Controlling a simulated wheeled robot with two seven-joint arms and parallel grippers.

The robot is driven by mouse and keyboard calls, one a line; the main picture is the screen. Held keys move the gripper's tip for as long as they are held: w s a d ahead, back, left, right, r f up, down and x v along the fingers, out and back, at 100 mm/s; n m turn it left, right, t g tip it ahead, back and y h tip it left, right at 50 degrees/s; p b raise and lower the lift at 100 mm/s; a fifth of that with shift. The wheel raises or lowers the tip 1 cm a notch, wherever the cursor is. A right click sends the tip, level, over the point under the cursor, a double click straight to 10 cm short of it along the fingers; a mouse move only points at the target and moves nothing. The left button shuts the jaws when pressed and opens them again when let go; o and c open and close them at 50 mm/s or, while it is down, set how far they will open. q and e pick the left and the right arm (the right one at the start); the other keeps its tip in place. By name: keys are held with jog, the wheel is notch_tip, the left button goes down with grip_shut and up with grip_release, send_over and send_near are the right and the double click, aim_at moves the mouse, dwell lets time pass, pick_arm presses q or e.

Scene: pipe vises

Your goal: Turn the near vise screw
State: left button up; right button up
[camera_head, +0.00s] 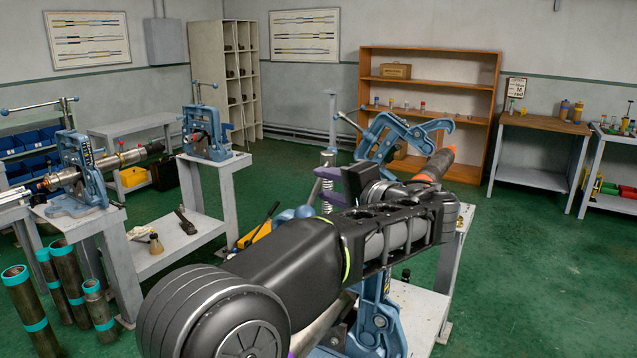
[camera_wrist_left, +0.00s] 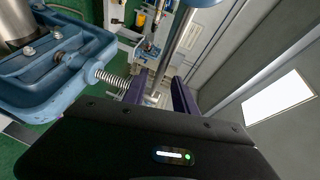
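The near vise is blue; its raised hooked frame (camera_head: 400,130) and lower body (camera_head: 378,315) show behind and below my left arm in the head view. In the left wrist view its blue casting (camera_wrist_left: 75,80) is at the left, with a springed screw (camera_wrist_left: 110,78) pointing toward my fingers. A silver handle bar (camera_wrist_left: 178,40) rises beyond the screw end. My left gripper (camera_head: 329,185) has two purple fingers, apart, on either side of the screw end and bar; it also shows in the left wrist view (camera_wrist_left: 160,88). Contact cannot be told. My right gripper is not in view.
A pipe with an orange end (camera_head: 440,160) lies at the near vise, partly hidden by my arm. Two other blue vises stand on benches, one at the left (camera_head: 78,175) and one farther back (camera_head: 205,130). Green floor (camera_head: 530,260) is clear at the right.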

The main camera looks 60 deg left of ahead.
aim_at(318, 179)
pick_arm(q)
jog(key=shift+w+a+f+b, duration=0.15)
jog(key=shift+a+b, duration=0.3)
jog(key=shift+a, duration=0.5)
jog(key=shift+s+a+f+b, duration=0.15)
jog(key=shift+a+b, duration=0.25)
jog(key=shift+a, duration=0.5)
jog(key=shift+w, duration=0.1)
jog(key=shift+c, duration=0.3)
grip_shut()
jog(key=shift+f, duration=0.1)
